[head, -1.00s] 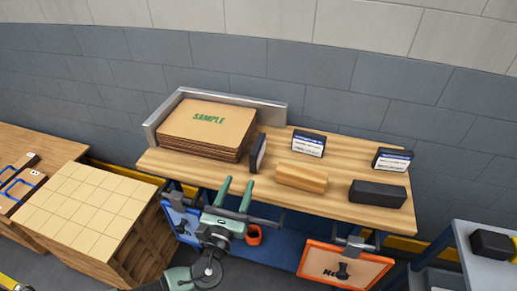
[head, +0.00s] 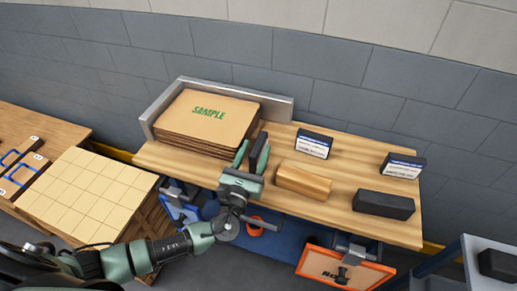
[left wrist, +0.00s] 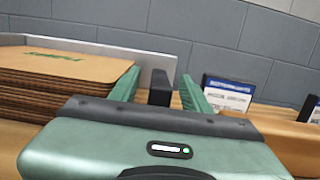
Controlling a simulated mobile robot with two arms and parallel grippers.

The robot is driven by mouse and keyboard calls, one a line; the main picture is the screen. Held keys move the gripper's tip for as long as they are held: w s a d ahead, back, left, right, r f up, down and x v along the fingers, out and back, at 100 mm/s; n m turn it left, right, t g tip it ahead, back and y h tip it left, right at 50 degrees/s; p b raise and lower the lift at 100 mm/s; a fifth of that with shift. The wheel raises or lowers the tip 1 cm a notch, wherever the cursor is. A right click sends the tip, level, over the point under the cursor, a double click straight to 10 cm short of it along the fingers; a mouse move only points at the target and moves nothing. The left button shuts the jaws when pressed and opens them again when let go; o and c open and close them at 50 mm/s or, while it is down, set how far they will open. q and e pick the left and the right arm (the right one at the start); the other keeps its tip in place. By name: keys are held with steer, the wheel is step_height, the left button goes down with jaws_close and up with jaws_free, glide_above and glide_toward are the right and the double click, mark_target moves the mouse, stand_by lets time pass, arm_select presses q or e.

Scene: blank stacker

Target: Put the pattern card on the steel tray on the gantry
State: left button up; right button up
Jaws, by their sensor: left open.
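My left gripper (head: 252,157) is open at the front of the wooden bench. Its green fingers stand on either side of a narrow dark upright block (head: 257,147), seen edge-on. The block also shows between the fingers in the left wrist view (left wrist: 160,88), with gaps beside it. A stack of brown sheets, its top sheet (head: 209,116) printed "SAMPLE" in green, lies left of the gripper against a grey metal corner rail (head: 282,107). I cannot tell which thing is the pattern card or the steel tray. My right gripper is not in view.
Two labelled dark blocks (head: 314,144) (head: 402,166), a wooden block (head: 303,180) and a black block (head: 384,204) stand on the bench (head: 345,170). An orange-framed board (head: 345,268) hangs below its front.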

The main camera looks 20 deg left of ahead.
mark_target(259, 141)
arm_select(q)
steer(key=shift+w+d+r, duration=0.1)
steer(key=shift+w, duration=1.45)
jaws_close()
steer(key=shift+r, duration=0.15)
